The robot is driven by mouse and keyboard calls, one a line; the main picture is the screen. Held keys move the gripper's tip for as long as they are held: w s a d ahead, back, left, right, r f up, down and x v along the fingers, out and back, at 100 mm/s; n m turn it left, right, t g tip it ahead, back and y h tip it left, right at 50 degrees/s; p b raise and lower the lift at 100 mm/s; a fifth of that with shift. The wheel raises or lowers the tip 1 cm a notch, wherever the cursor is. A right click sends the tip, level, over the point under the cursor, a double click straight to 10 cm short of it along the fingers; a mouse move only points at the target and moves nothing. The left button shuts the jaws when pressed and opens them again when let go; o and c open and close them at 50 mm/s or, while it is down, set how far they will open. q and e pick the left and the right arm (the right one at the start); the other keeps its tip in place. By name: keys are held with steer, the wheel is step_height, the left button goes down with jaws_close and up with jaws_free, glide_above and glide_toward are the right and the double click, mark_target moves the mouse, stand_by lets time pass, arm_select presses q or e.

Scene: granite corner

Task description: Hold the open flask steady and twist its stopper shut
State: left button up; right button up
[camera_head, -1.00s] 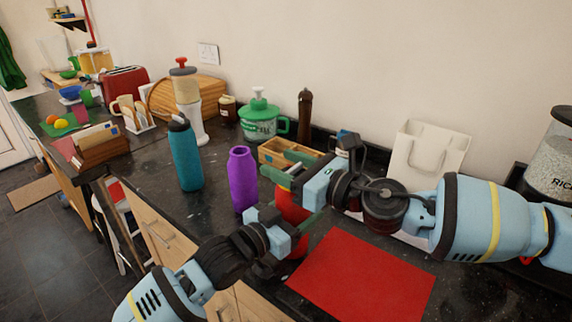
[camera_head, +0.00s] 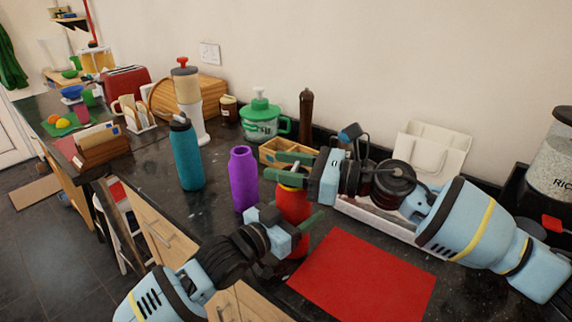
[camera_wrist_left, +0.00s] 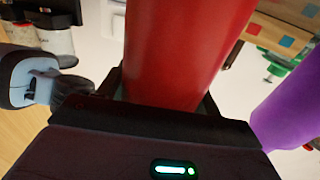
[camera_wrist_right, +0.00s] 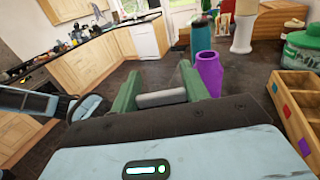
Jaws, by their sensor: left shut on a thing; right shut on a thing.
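The red flask (camera_head: 291,207) stands upright at the front of the dark counter, left of the red mat. My left gripper (camera_head: 298,229) is shut around its body; the left wrist view shows the red body (camera_wrist_left: 185,50) between the fingers. My right gripper (camera_head: 292,167) is over the flask's mouth, its green fingers sideways. In the right wrist view those fingers are shut on a small grey stopper (camera_wrist_right: 162,98). The fingers hide the flask's mouth, so I cannot tell how far the stopper sits in it.
An open purple flask (camera_head: 243,180) and a teal bottle (camera_head: 186,158) stand close on the left. A wooden box (camera_head: 270,156) is behind. A flat red mat (camera_head: 362,275) lies at front right.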

steer(key=n+g, duration=0.2)
steer(key=g, duration=0.1)
steer(key=n+g, duration=0.1)
steer(key=g, duration=0.2)
steer(key=s+n+g, duration=0.1)
steer(key=n+g, duration=0.1)
steer(key=shift+a+f+n+g, duration=0.1)
steer(key=shift+n+g, duration=0.2)
steer(key=shift+g, duration=0.1)
steer(key=shift+s+f+n+g+h, duration=0.1)
steer(key=shift+n+g+h, duration=0.4)
steer(key=shift+n+g, duration=1.1)
steer(key=shift+g, duration=0.6)
steer(key=shift+s+d+f+n+g+h, duration=0.1)
steer(key=shift+s+d+n+g+h, duration=0.1)
steer(key=shift+n+g+h, duration=0.35)
steer(key=o, duration=1)
steer(key=shift+r, duration=0.2)
step_height(320, 180, up, 10)
steer(key=shift+f, duration=0.1)
